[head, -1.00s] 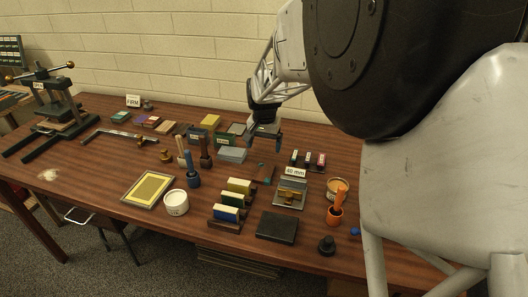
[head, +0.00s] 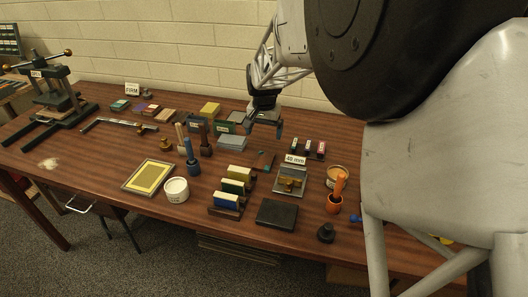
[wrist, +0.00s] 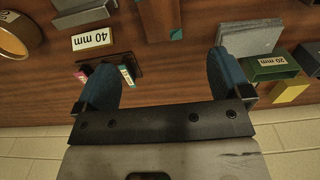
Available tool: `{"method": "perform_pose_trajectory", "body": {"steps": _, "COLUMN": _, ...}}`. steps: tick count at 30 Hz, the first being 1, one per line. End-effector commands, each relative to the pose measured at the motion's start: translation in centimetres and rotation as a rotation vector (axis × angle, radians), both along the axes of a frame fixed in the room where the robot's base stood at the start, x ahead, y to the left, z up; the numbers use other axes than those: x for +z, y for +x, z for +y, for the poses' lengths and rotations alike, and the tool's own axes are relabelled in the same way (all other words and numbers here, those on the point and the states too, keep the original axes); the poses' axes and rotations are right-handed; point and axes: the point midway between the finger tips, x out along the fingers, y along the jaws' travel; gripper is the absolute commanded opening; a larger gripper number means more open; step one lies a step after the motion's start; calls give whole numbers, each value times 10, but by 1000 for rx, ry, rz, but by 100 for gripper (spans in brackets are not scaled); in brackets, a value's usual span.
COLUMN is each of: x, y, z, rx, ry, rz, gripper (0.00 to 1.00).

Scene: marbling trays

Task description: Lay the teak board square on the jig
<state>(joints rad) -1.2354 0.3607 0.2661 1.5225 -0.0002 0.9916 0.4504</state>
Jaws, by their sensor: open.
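My gripper (head: 265,129) is open and empty above the back middle of the table. In the wrist view its two blue fingers (wrist: 160,74) are apart, with bare table between them. A brown, wood-coloured piece with teal marks (head: 263,161) lies flat below and in front of it. It also shows at the top of the wrist view (wrist: 160,20), cut by the frame edge. I cannot tell whether this is the jig or the teak board. Small brown boards (head: 165,115) lie farther back left. A grey plate with a brass part (head: 290,181) stands behind the dark block.
Grey slabs (head: 232,143) and upright tools (head: 191,160) stand left. A press (head: 55,100) stands far left.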

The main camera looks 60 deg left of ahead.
Motion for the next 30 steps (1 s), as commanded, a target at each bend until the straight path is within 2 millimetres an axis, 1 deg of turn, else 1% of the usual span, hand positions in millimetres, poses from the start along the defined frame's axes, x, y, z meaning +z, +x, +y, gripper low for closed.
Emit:
{"method": "perform_pose_trajectory", "body": {"steps": 1, "x": -11, "y": 1, "z": 0, "rx": 0, "ry": -4, "rz": 1, "gripper": 96}}
{"method": "perform_pose_trajectory", "body": {"steps": 3, "x": -26, "y": 3, "z": 1, "rx": -1, "ry": -4, "rz": 1, "gripper": 96}}
{"method": "perform_pose_trajectory", "body": {"steps": 6, "x": -42, "y": 5, "z": 2, "rx": -1, "ry": -3, "rz": 1, "gripper": 96}}
{"method": "perform_pose_trajectory", "body": {"steps": 16, "x": -45, "y": 5, "z": 2, "rx": 0, "ry": -1, "rz": 1, "gripper": 96}}
{"method": "perform_pose_trajectory", "body": {"steps": 24, "x": -64, "y": 5, "z": 2, "rx": 0, "ry": -2, "rz": 1, "gripper": 96}}
{"method": "perform_pose_trajectory", "body": {"steps": 30, "x": -69, "y": 5, "z": 3, "rx": 0, "ry": 0, "rz": 0, "gripper": 96}}
